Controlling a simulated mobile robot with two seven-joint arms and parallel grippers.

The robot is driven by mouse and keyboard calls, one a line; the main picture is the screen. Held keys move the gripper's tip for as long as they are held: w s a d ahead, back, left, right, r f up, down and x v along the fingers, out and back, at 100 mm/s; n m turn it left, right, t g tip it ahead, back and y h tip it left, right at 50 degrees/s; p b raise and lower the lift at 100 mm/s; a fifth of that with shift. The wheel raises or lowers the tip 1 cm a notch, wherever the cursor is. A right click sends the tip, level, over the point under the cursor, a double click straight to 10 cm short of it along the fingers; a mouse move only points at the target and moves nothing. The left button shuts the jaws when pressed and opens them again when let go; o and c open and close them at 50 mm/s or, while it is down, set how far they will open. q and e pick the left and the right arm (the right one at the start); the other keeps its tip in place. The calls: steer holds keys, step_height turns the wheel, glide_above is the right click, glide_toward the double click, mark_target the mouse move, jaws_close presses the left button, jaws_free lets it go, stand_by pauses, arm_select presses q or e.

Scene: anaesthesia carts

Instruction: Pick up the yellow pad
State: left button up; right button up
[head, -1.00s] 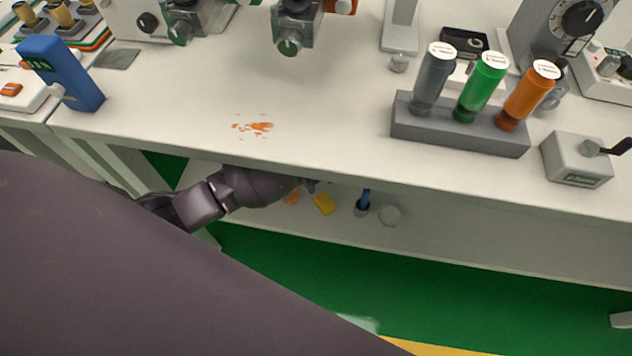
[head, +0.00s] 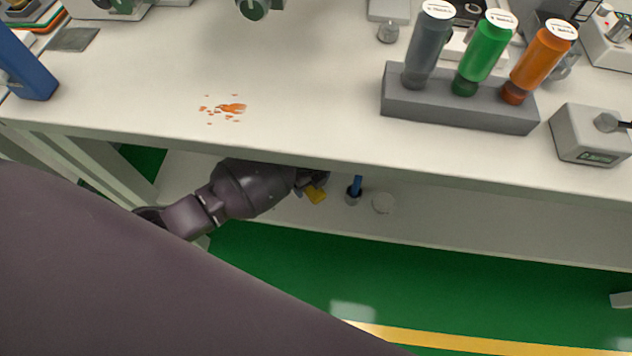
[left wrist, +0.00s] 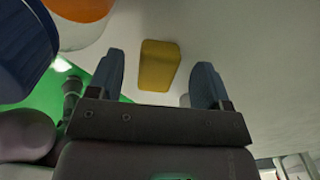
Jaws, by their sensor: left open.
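The yellow pad (head: 315,194) lies on the lower shelf under the bench, partly covered by my left gripper (head: 316,180) in the head view. In the left wrist view the yellow pad (left wrist: 159,66) is a small block lying between and just beyond the fingertips. My left gripper (left wrist: 157,82) is open and empty there, with a blue-grey finger on each side of the pad and a gap to both. My right gripper is in neither view.
A dark cup with a blue item (head: 354,190) and a white round thing (head: 383,203) stand right of the pad on the shelf (head: 470,222). An orange and white object (left wrist: 80,20) and a dark blue one (left wrist: 22,45) are close left. The bench top (head: 300,120) overhangs the arm.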

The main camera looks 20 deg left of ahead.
arm_select(q)
steer(key=shift+s+f, duration=0.2)
steer(key=shift+f, duration=0.75)
steer(key=shift+w+f, duration=0.1)
steer(key=shift+w, duration=0.1)
steer(key=c, duration=1.1)
steer(key=shift+o, duration=0.2)
steer(key=shift+r, duration=0.2)
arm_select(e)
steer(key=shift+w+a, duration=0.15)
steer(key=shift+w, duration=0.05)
